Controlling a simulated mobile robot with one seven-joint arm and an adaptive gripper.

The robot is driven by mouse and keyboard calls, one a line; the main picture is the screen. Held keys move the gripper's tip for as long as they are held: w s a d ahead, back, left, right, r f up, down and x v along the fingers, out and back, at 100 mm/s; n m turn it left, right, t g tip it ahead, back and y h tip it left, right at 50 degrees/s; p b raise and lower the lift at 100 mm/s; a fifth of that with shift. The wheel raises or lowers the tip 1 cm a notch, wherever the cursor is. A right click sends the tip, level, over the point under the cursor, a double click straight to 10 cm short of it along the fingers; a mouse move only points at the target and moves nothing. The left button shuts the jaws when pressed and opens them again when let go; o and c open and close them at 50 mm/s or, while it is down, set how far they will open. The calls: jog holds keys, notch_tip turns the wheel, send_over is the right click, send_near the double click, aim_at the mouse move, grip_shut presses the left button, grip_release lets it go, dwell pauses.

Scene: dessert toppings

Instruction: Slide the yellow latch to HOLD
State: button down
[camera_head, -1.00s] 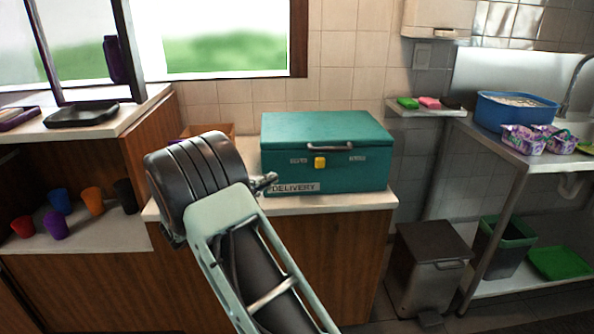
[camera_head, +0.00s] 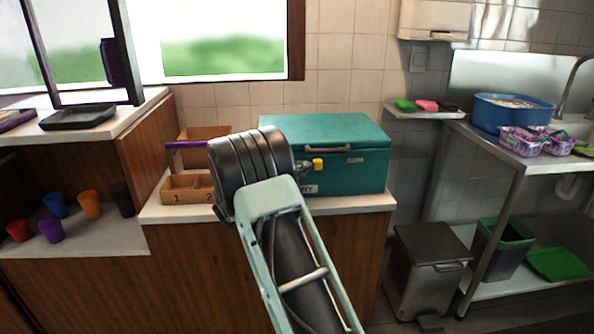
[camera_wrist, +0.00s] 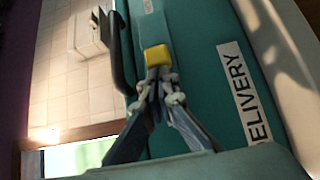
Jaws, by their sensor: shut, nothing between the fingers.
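The teal delivery box (camera_head: 360,175) stands on the counter with its lid down. Its small yellow latch (camera_head: 318,165) is on the front face below the handle (camera_head: 327,149). In the wrist view the yellow latch (camera_wrist: 158,58) sits right at the tips of my gripper (camera_wrist: 160,82), whose fingers are together with nothing between them. In the head view my gripper (camera_head: 308,167) reaches the latch from the left; whether it touches cannot be told. One label (camera_head: 356,160) shows right of the latch; my arm hides the left part of the front.
A wooden tray with numbered compartments (camera_head: 187,190) is left of my arm on the counter (camera_head: 350,203). Several coloured cups (camera_head: 90,204) stand on the low shelf at left. A bin (camera_head: 430,265) and a steel sink table (camera_head: 520,165) are at right.

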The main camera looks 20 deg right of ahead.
jog(key=d+b, duration=0.1)
jog(key=d, duration=0.1)
jog(key=s+d+b, duration=0.1)
jog(key=d+b, duration=0.2)
jog(key=d, duration=0.1)
jog(key=shift+s+f, duration=0.15)
jog(key=shift+s, duration=0.2)
jog(key=shift+s+d, duration=0.1)
jog(key=shift+d, duration=0.05)
jog(key=shift+b, duration=0.3)
jog(key=w+a+v, duration=0.1)
jog(key=w+v, duration=0.1)
jog(key=v, duration=1.1)
jog(key=shift+w+a, duration=0.2)
jog(key=shift+w, duration=0.15)
jog(key=shift+r, duration=0.25)
